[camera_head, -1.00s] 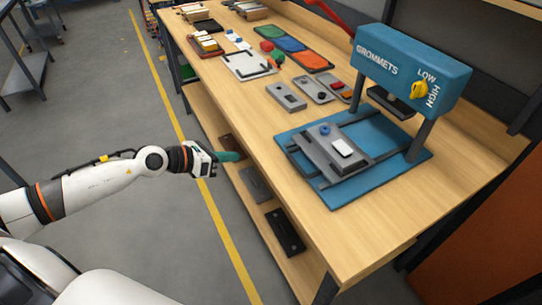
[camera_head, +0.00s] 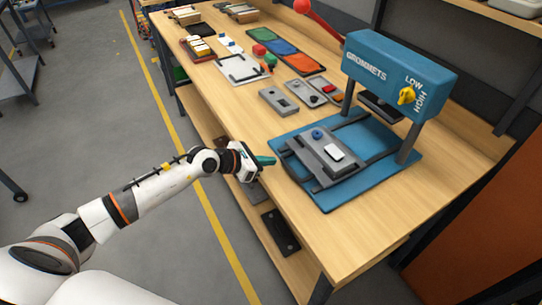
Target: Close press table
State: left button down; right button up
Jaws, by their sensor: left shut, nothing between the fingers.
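The blue grommet press (camera_head: 400,72) stands at the right of the wooden workbench, with a yellow knob (camera_head: 407,96) on its head marked LOW and HIGH. Its grey sliding table (camera_head: 310,158) sits pulled out toward the bench's front edge on dark rails over the blue base (camera_head: 375,185). A small blue round piece (camera_head: 318,134) and a white block (camera_head: 333,152) are on the table. My left gripper (camera_head: 266,161) is shut and empty, with teal fingertips, at the bench's front edge just left of the press table, seemingly apart from it. My right gripper is not in view.
Grey fixtures (camera_head: 279,101) and colored trays (camera_head: 285,47) lie farther back on the wooden bench (camera_head: 235,110). A red lever (camera_head: 318,18) rises behind the press. Dark items (camera_head: 281,232) sit on the lower shelf. The bench is clear in front of the press.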

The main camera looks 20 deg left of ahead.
aim_at(323, 135)
pick_arm(q)
jog(key=shift+w+d+f, duration=0.2)
jog(key=shift+w+d, duration=0.2)
jog(key=shift+w, duration=0.1)
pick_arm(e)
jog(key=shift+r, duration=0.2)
